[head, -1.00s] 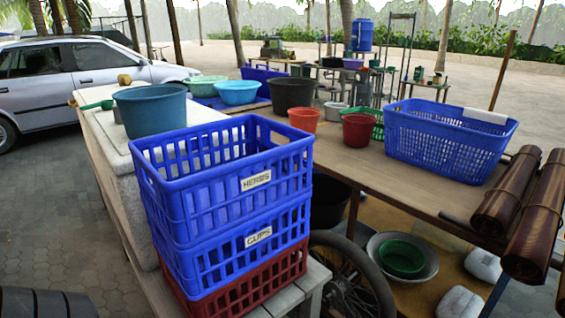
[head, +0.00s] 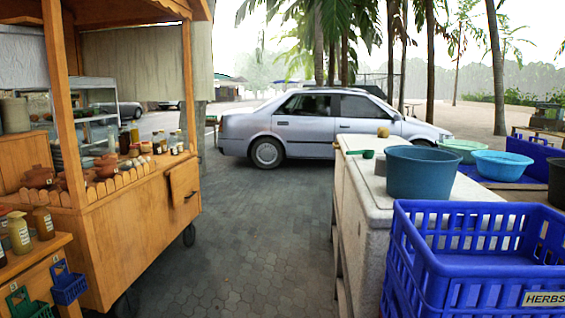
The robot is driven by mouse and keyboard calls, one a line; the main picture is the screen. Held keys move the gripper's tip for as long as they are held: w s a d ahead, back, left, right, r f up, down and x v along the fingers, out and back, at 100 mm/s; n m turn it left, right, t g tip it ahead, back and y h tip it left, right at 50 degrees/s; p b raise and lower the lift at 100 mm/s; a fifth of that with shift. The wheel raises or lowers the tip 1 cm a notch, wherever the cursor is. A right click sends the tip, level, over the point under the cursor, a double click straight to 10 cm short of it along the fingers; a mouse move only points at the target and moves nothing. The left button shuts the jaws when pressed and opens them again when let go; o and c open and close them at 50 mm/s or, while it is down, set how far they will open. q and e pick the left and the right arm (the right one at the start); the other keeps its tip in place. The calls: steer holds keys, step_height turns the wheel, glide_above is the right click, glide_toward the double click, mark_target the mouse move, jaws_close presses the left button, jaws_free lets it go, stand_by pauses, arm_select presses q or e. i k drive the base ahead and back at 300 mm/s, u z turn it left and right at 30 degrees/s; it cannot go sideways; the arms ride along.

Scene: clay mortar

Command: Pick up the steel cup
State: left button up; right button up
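I cannot make out a steel cup for certain. A small grey cylinder (head: 380,164) stands on the pale stone counter (head: 362,196), partly hidden behind a teal bucket (head: 418,172). It is too small and covered to tell whether it is a cup. A green ladle-like thing (head: 366,154) lies just left of it. Neither of my grippers is in view.
A blue crate labelled HERBS (head: 440,272) stands at the lower right. Green (head: 462,147) and light-blue (head: 500,163) basins sit behind the bucket. A wooden food cart (head: 140,235) stands left. The paved lane (head: 250,240) between is clear up to a silver car (head: 320,125).

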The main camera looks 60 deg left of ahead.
mark_target(380, 167)
steer(key=u, duration=2.2)
steer(key=i, duration=4.9)
steer(key=z, duration=1.55)
